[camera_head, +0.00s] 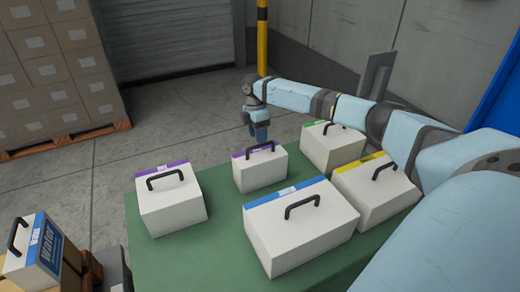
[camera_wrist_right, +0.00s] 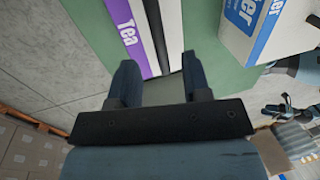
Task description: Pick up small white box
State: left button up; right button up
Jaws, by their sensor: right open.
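Several white boxes with black handles stand on a green-topped table (camera_head: 145,262). The smaller white box with a purple strip (camera_head: 262,172) is at the back middle. My right gripper (camera_head: 259,136) points down just above its back edge. In the right wrist view this box (camera_wrist_right: 141,22) shows a "Tea" label and its black handle, just beyond the fingertips. My right gripper (camera_wrist_right: 158,64) is open, with nothing held between its fingers. I cannot tell whether a finger touches the box. My left gripper is not in view.
Another purple-strip box (camera_head: 172,208) stands left, a large blue-strip box (camera_head: 305,238) in front, green-strip (camera_head: 335,150) and yellow-strip (camera_head: 372,195) boxes right. A "Water" box (camera_head: 30,270) sits at lower left. Stacked cartons (camera_head: 60,75) and a yellow post (camera_head: 262,40) are behind.

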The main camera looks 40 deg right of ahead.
aim_at(259, 146)
jog(key=f, duration=0.2)
jog(key=s+f+b, duration=0.1)
jog(key=f, duration=0.2)
jog(key=shift+a, duration=0.15)
grip_shut()
dwell(1.2)
